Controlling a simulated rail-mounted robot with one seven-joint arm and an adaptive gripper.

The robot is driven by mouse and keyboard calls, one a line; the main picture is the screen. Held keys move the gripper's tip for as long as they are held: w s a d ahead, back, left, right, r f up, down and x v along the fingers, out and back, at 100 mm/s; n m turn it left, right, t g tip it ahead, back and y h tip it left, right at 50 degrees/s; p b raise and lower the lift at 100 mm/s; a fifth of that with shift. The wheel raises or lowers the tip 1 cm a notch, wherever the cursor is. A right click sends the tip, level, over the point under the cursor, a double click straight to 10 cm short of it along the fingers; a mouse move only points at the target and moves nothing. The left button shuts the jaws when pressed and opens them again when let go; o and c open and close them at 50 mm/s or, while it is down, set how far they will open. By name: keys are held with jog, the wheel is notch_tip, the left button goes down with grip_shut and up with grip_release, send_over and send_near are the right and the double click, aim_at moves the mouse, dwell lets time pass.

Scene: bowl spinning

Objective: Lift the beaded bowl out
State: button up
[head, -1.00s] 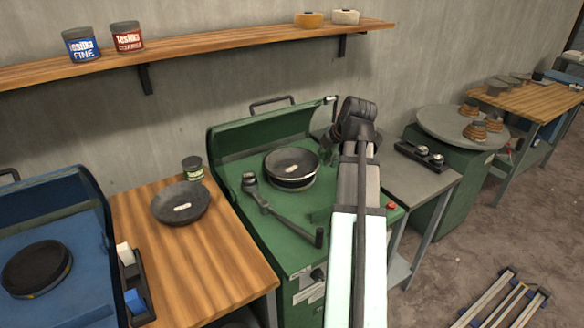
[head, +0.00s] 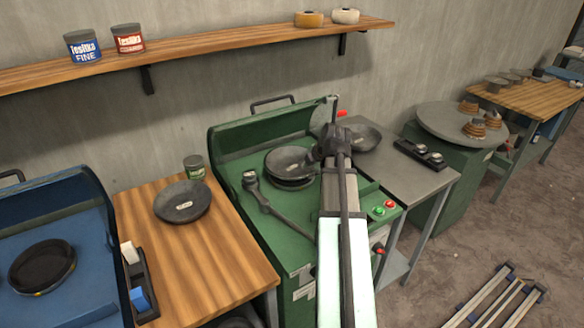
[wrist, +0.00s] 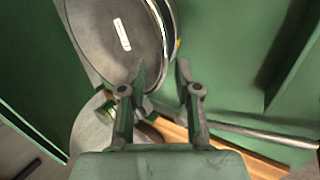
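The dark grey bowl (head: 288,161) is at the green machine (head: 238,190), above a round dark base. In the wrist view the bowl (wrist: 108,45) shows a pale label inside and a bright curved metal edge beside it on the right. My gripper (head: 333,142) is at the bowl's right side in the head view. In the wrist view my gripper (wrist: 161,66) has its two fingers apart, close to the bowl's lower right edge, with a gap between the tips. Whether a finger touches the rim I cannot tell. My arm hides part of the machine's right side.
A lever arm (head: 268,198) lies in front of the bowl. The machine's green back hood (head: 222,150) rises behind. Another dark bowl (head: 182,201) lies on the wooden table to the left, and one more (head: 361,138) on the grey table to the right.

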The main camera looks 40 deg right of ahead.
jog(key=shift+p+x, duration=1.05)
jog(key=shift+x, duration=1.75)
grip_shut()
